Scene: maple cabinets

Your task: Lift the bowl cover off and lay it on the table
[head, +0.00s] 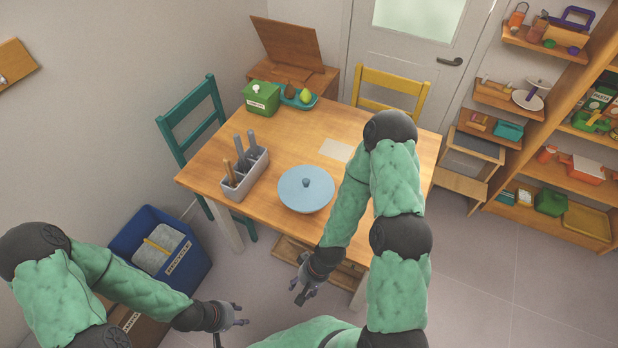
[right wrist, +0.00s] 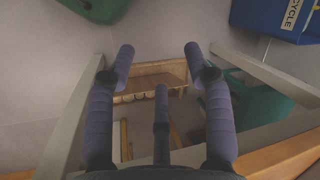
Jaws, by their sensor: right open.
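The light blue round bowl cover (head: 306,194), with a darker knob at its centre, lies flat near the front edge of the wooden table (head: 275,150). The bowl under it is hidden from above. My right gripper (head: 303,291) is open and empty, below and in front of the table's front edge; its spread fingers also show in the right wrist view (right wrist: 160,62). My left gripper (head: 232,325) hangs lower left, well away from the table; its fingers look spread and empty.
A grey utensil caddy (head: 246,179) stands left of the cover. A green box (head: 261,98) and a teal tray (head: 299,99) sit at the back. A pale sheet (head: 337,150) lies behind the cover. Bare table lies between them. A blue recycling bin (head: 190,265) stands at floor left.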

